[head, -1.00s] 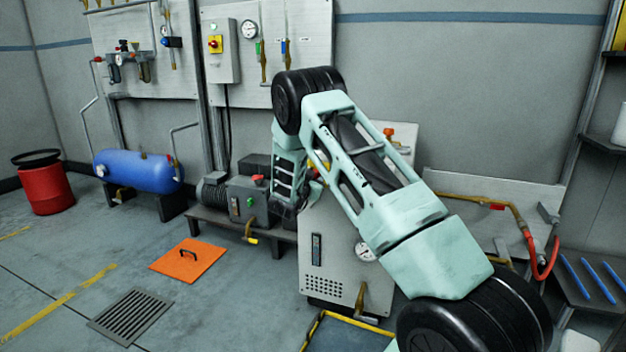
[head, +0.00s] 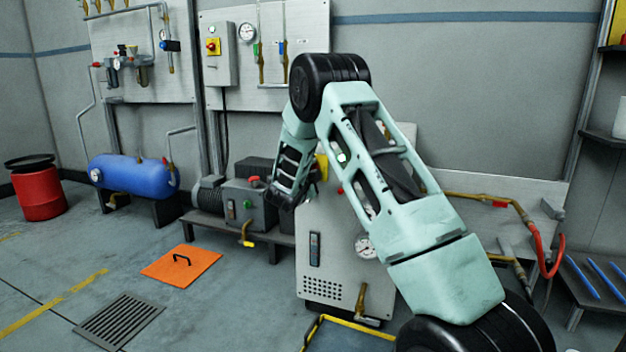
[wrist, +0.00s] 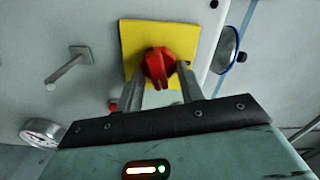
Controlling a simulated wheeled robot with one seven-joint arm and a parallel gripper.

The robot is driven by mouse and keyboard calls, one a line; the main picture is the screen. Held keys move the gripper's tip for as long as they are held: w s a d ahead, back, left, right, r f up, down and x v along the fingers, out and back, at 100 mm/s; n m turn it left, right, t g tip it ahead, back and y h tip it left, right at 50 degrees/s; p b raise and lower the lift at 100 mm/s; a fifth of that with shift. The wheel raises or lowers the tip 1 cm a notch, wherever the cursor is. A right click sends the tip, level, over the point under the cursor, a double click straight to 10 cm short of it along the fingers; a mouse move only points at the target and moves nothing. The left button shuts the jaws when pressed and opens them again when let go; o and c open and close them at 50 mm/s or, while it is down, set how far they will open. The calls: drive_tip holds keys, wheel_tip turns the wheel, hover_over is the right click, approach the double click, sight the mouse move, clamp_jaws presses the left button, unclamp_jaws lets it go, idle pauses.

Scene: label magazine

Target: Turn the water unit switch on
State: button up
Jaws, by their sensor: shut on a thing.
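The water unit is a grey cabinet (head: 335,260) in the middle of the head view, partly hidden by my arm. Its switch is a red knob (wrist: 158,66) on a yellow square plate (wrist: 150,38) in the wrist view. My gripper (wrist: 161,84) is shut on the red knob, one finger on each side. The plate's edge (head: 322,168) also shows in the head view beside my forearm. The knob and fingertips are hidden there.
A gauge (wrist: 42,132), a metal handle (wrist: 70,68) and a round blue-rimmed part (wrist: 228,50) surround the plate. A pump bench (head: 250,222) stands left of the cabinet. An orange floor cover (head: 182,265) and a grate (head: 118,320) lie at left. Another switch box (head: 217,52) hangs behind.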

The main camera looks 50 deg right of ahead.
drive_tip(key=shift+f+m+b, duration=0.15)
drive_tip(key=shift+m+b, duration=0.6)
drive_tip(key=shift+m, duration=0.05)
drive_tip(key=shift+f+m+b, duration=0.15)
drive_tip(key=shift+m+b, duration=0.55)
drive_tip(key=shift+m, duration=0.1)
drive_tip(key=shift+a, duration=0.1)
drive_tip(key=o, duration=1)
drive_tip(key=shift+r, duration=0.1)
drive_tip(key=p+v, duration=0.4)
drive_tip(key=v, duration=1.3)
drive_tip(key=shift+s+a+p, duration=0.15)
drive_tip(key=shift+p, duration=0.2)
